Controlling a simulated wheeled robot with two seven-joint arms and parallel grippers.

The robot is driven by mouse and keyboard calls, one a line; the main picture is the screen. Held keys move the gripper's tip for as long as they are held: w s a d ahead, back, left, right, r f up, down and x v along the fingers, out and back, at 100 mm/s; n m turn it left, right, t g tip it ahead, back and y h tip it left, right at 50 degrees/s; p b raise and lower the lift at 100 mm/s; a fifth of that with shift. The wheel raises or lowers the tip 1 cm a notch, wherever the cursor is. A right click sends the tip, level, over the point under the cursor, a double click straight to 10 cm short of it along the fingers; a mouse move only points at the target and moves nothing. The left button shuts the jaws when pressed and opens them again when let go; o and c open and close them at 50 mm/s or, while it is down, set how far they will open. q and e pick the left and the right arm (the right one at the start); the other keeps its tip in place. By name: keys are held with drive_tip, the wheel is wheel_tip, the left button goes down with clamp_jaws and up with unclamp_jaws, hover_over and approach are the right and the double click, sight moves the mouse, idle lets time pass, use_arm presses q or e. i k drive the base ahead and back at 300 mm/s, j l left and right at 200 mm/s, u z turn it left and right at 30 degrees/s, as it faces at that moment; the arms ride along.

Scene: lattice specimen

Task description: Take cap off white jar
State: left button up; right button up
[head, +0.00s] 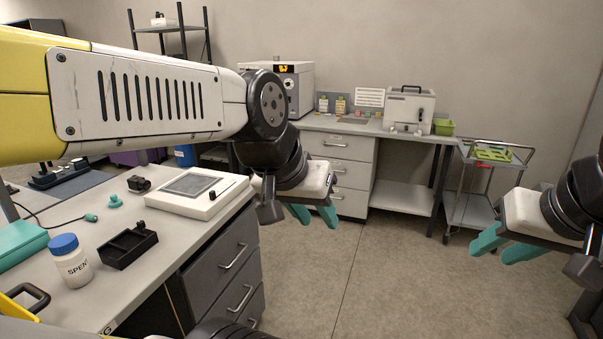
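The white jar (74,271) stands upright on the white-topped bench at the lower left, with "SPEN" readable on its side. Its blue cap (63,243) sits on top of it. My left gripper (314,217) hangs over the floor past the bench's right edge, well to the right of the jar. Its teal fingers are apart with nothing between them. My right gripper (500,246) is at the far right, over the floor, far from the jar. Its teal fingers are also apart and empty.
A black holder (127,248) stands just right of the jar, and a teal block (18,246) lies to its left. A white device with a grey screen (192,190) lies by the bench's far edge. My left arm spans above the bench. Open floor lies between bench and back counter.

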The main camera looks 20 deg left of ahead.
sight(73, 266)
drive_tip(key=i+u, duration=0.4)
drive_tip(key=i+l+u, duration=0.15)
drive_tip(key=u, duration=0.25)
drive_tip(key=i+l+u, duration=0.4)
drive_tip(key=i+u, duration=0.15)
drive_tip(key=u, duration=0.3)
drive_tip(key=i+l+u, duration=0.1)
drive_tip(key=u, duration=0.4)
drive_tip(key=i+l+u, duration=0.15)
drive_tip(key=u, duration=0.3)
drive_tip(key=i+l+u, duration=0.2)
drive_tip(key=u, duration=0.25)
drive_tip(key=l+u, duration=0.2)
drive_tip(key=u, duration=0.25)
drive_tip(key=i+l+u, duration=0.15)
drive_tip(key=u, duration=0.15)
drive_tip(key=i+l+u, duration=0.1)
drive_tip(key=l+u, duration=0.2)
